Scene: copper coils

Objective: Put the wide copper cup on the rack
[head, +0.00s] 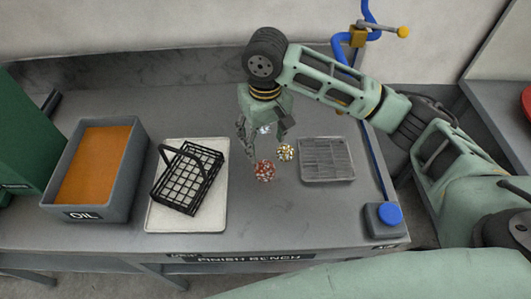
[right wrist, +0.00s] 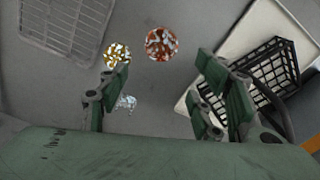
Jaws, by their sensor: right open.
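A round, red-copper speckled piece (head: 265,171) lies on the bench, the only copper-coloured thing near my right gripper; I cannot make out a cup shape. It also shows in the right wrist view (right wrist: 161,43), beyond the fingertips. A gold speckled piece (head: 285,152) lies beside it, towards the rack. A silver speckled piece (head: 264,129) lies farther back, partly behind my right gripper (head: 263,140). The gripper points down over these pieces, open, with nothing held; its spread fingers show in the right wrist view (right wrist: 162,92). A flat grey slatted rack (head: 326,158) is empty on the right.
A black wire basket (head: 188,178) with a raised handle stands on a white tray (head: 157,217) left of the pieces. A grey OIL tank (head: 128,183) with orange contents is at far left. A blue button box (head: 389,216) sits at the front right corner. The front middle is clear.

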